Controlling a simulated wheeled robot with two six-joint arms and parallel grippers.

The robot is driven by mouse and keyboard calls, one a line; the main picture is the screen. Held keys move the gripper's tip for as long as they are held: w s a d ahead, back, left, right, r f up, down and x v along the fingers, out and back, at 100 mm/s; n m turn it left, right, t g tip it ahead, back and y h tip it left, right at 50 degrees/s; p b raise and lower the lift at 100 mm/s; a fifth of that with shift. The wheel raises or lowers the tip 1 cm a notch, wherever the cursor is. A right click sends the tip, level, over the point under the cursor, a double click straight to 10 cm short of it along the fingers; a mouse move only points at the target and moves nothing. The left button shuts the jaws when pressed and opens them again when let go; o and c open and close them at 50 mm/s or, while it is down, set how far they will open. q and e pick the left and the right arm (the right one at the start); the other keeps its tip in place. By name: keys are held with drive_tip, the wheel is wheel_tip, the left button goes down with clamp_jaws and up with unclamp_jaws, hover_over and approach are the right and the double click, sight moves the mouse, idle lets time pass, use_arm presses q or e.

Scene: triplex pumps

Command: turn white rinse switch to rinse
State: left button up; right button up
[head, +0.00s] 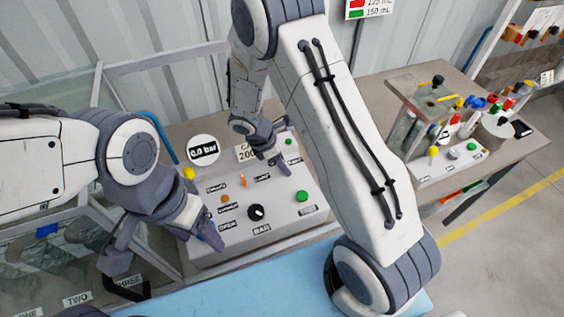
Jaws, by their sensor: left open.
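I cannot make out a white rinse switch; small labels on the control panel (210,250) are too blurred to read surely, and my grippers hide parts of it. The panel shows an orange switch (243,181), a brown knob (225,198), a black dial (256,212) and a green button (302,196). My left gripper (203,230) is open at the panel's left front, pointing down over its edge. My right gripper (279,163) points down over the back middle of the panel, right of the orange switch. Its jaw gap is not clear.
A gauge (203,150) reading 0.0 bar stands behind the panel beside a yellow knob (188,172). A second station (450,160) with coloured knobs is at the right. A light blue surface (260,290) lies in front. My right arm crosses the middle of the view.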

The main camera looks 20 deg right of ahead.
clamp_jaws()
drive_tip(key=shift+w+r+m+g+p, duration=0.1)
drive_tip(key=shift+m+g+p, duration=0.3)
drive_tip(key=shift+m, duration=0.5)
drive_tip(key=m+g, duration=0.1)
drive_tip(key=m, duration=0.1)
drive_tip(key=shift+m, duration=0.3)
drive_tip(key=m+g+y, duration=0.1)
drive_tip(key=m, duration=0.2)
drive_tip(key=shift+w+d+m, duration=0.1)
drive_tip(key=shift+w+m, duration=0.05)
drive_tip(key=shift+m, duration=0.15)
drive_tip(key=shift+m+g+y, duration=0.5)
drive_tip(key=shift+m, duration=1.4)
